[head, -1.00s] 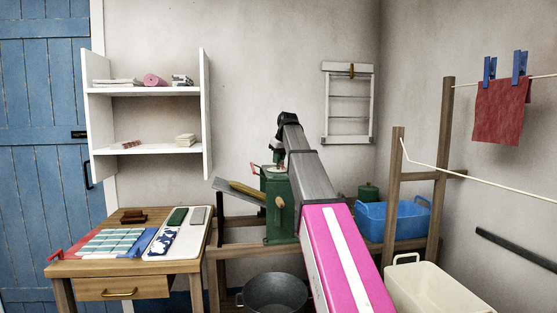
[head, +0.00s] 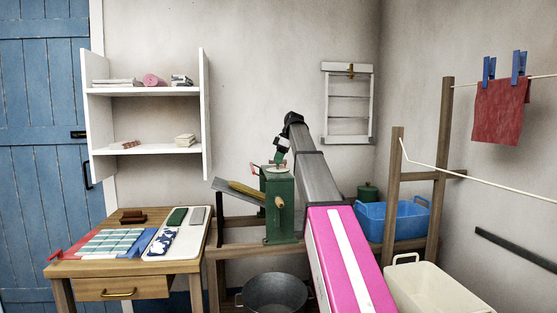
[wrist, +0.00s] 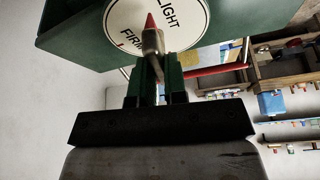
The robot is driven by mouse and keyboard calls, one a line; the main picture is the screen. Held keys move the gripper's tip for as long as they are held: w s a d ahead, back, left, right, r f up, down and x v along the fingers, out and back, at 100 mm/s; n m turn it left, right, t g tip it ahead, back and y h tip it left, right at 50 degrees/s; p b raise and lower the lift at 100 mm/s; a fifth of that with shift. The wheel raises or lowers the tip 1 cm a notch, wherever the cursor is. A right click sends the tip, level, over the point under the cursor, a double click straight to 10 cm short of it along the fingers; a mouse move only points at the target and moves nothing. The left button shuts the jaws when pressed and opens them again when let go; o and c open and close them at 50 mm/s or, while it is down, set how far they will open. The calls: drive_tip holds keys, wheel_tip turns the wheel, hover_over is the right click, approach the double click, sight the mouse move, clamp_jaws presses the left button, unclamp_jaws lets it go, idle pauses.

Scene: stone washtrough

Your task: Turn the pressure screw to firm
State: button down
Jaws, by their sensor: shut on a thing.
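The green wringer (head: 281,205) stands on a wooden frame in the head view, with the pressure screw on its top. In the wrist view its round white dial (wrist: 187,38) reads LIGHT at upper right and FIRM at lower left. A red pointer tip (wrist: 150,20) lies between the two words. My gripper (wrist: 158,72) is shut on the metal stem of the pressure screw (wrist: 152,42), over the dial. In the head view my gripper (head: 279,160) is tilted above the wringer top, and a small red-ended part (head: 254,168) shows to its left.
A wooden table (head: 120,268) with cloths and a board stands at left, below a white shelf (head: 145,92). A dark metal tub (head: 275,293) is below the wringer. A blue basin (head: 378,222) and a wooden drying rack (head: 396,190) stand at right.

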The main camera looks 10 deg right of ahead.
drive_tip(key=shift+n+g, duration=0.8)
drive_tip(key=shift+n, duration=1.4)
drive_tip(key=c, duration=1.2)
unclamp_jaws()
drive_tip(key=shift+f, duration=0.1)
drive_tip(key=shift+o, duration=0.2)
